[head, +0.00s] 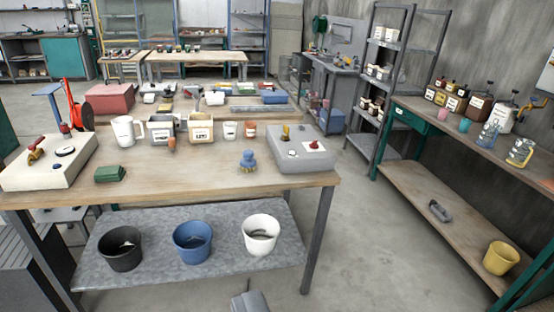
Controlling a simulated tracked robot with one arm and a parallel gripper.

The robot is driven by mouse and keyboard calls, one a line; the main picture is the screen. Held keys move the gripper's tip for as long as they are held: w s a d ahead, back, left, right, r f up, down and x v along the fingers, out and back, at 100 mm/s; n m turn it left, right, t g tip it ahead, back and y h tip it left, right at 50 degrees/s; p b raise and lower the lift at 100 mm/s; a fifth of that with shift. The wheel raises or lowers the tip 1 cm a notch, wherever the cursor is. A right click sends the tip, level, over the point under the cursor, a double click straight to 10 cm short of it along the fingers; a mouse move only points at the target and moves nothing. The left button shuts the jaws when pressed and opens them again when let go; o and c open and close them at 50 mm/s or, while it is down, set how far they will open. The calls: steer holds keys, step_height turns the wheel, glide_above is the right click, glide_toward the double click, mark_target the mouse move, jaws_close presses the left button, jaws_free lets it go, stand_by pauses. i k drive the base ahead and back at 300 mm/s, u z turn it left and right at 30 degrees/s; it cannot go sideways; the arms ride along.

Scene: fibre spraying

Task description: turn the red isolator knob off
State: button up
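A grey box (300,158) stands at the right end of the near workbench. On its top are a small red knob (314,145) on a white plate and a yellow lever (286,131). The knob is too small to tell which way it is turned. A cream box (50,172) at the bench's left end has a red and brass handle (36,149) and a black dial on a white plate (65,151). A grey part of my gripper (250,302) shows at the bottom edge, well below and apart from the bench top. Its fingers cannot be made out.
The near workbench (215,180) holds a white jug (127,131), tins, a blue brush (247,162) and a green block (110,174). Black, blue and white buckets stand on its lower shelf. A side bench (430,178) runs along the right wall. Clear floor (365,235) lies between the benches.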

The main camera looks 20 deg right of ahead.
mark_target(314, 144)
steer(key=k, duration=0.65)
steer(key=z, duration=0.55)
steer(key=i, duration=1)
steer(key=z, duration=0.8)
steer(key=i, duration=1.55)
steer(key=u, duration=0.6)
steer(key=i, duration=1.1)
steer(key=u, duration=0.4)
steer(key=k, duration=0.75)
steer(key=u, duration=0.25)
